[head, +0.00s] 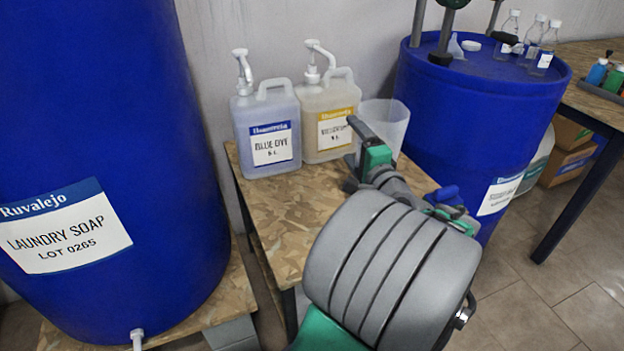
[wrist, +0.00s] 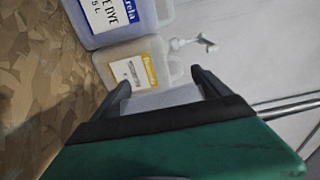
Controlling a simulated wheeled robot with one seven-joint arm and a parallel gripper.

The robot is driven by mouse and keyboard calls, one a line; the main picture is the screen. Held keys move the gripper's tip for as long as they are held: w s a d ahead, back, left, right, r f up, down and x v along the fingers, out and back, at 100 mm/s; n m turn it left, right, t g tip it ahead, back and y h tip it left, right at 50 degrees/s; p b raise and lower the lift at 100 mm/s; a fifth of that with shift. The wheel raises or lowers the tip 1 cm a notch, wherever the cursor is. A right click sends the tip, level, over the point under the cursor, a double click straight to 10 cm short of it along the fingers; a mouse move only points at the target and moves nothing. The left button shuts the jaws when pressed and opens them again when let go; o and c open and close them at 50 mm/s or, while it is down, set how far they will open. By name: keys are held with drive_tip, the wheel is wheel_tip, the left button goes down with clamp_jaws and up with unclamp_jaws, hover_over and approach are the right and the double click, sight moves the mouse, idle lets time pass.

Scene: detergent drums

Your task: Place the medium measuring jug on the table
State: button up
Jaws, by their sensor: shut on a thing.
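A translucent whitish measuring jug (head: 388,117) is beside the yellow-labelled jug in the head view, above the right part of the wooden table (head: 285,225). My gripper (head: 358,150) is shut on the measuring jug. In the wrist view, a pale part of the measuring jug (wrist: 160,99) sits between the two dark fingers of my gripper (wrist: 161,80). My arm hides its base in the head view, so I cannot tell whether it touches the tabletop.
A blue dye jug (head: 268,125) and a yellow-labelled jug (head: 327,112), both with pumps, stand at the table's back. A laundry soap drum (head: 100,130) is at left, another blue drum (head: 470,120) at right. The table's front left is clear.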

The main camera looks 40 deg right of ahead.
drive_tip(key=w+a+n+t+y+b, duration=0.15)
drive_tip(key=a+n+y, duration=0.3)
drive_tip(key=a, duration=0.75)
drive_tip(key=shift+m+y, duration=0.45)
drive_tip(key=shift+y, duration=0.1)
drive_tip(key=w+d+f+b, duration=0.3)
drive_tip(key=f, duration=0.1)
drive_tip(key=w+d+f+b, duration=0.3)
drive_tip(key=d+f, duration=0.1)
drive_tip(key=f, duration=0.1)
drive_tip(key=w+d+f+b, duration=0.3)
drive_tip(key=w+f, duration=0.1)
drive_tip(key=shift+w+d+f, duration=0.1)
drive_tip(key=shift+d+f, duration=0.05)
drive_tip(key=shift+d, duration=0.05)
drive_tip(key=shift+r, duration=0.2)
drive_tip(key=shift+f, duration=0.1)
drive_tip(key=o, duration=1.5)
drive_tip(key=shift+a, duration=0.1)
drive_tip(key=shift+o, duration=1.4)
drive_tip(key=shift+a, duration=0.1)
